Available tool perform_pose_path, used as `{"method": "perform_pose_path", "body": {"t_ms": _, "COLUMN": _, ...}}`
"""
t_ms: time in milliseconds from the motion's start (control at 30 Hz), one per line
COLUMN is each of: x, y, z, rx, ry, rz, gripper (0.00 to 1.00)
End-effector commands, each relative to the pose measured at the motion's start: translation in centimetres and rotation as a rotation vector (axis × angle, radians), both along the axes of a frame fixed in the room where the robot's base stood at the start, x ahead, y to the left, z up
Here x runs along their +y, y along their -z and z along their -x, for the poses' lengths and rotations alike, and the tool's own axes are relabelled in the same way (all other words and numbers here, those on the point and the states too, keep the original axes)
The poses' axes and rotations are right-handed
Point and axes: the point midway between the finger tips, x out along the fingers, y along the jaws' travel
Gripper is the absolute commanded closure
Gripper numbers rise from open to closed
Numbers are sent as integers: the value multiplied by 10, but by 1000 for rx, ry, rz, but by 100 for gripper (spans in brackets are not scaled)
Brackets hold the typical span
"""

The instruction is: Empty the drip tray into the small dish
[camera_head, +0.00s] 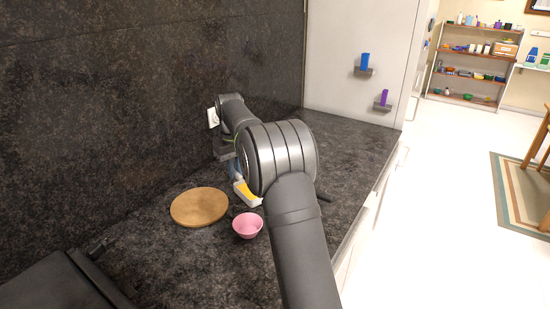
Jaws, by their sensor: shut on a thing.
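The small pink dish (248,225) stands upright on the dark counter, in front of and right of a round wooden board. I see no contents in it. My arm runs up past the dish and bends back to the wall. My gripper (226,152) is partly visible beyond my elbow, above the counter behind the board. It is shut on a dark grey thing, mostly hidden by my arm. I cannot tell for sure whether this is the drip tray, and I see no tray elsewhere.
The round wooden board (199,207) lies left of the dish. A white and yellow item (247,194) with blue above it is close behind the dish. A dark stub (324,198) shows right of my arm. The counter (345,150) is clear at the back right.

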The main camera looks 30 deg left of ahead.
Motion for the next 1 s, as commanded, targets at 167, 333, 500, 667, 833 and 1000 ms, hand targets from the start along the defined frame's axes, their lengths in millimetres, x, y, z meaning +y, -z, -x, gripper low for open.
{"method": "perform_pose_path", "body": {"t_ms": 167, "x": 26, "y": 7, "z": 41, "rx": -1, "ry": -133, "rz": 0, "gripper": 100}}
{"method": "perform_pose_path", "body": {"t_ms": 333, "x": 33, "y": 10, "z": 54, "rx": -1, "ry": -176, "rz": 0, "gripper": 100}}
{"method": "perform_pose_path", "body": {"t_ms": 500, "x": 34, "y": 10, "z": 54, "rx": -1, "ry": -178, "rz": -1, "gripper": 100}}
{"method": "perform_pose_path", "body": {"t_ms": 667, "x": 33, "y": 10, "z": 54, "rx": -1, "ry": -177, "rz": 0, "gripper": 100}}
{"method": "perform_pose_path", "body": {"t_ms": 833, "x": 30, "y": 12, "z": 54, "rx": -8, "ry": -176, "rz": -36, "gripper": 100}}
{"method": "perform_pose_path", "body": {"t_ms": 1000, "x": 26, "y": 18, "z": 55, "rx": -34, "ry": -175, "rz": -131, "gripper": 100}}
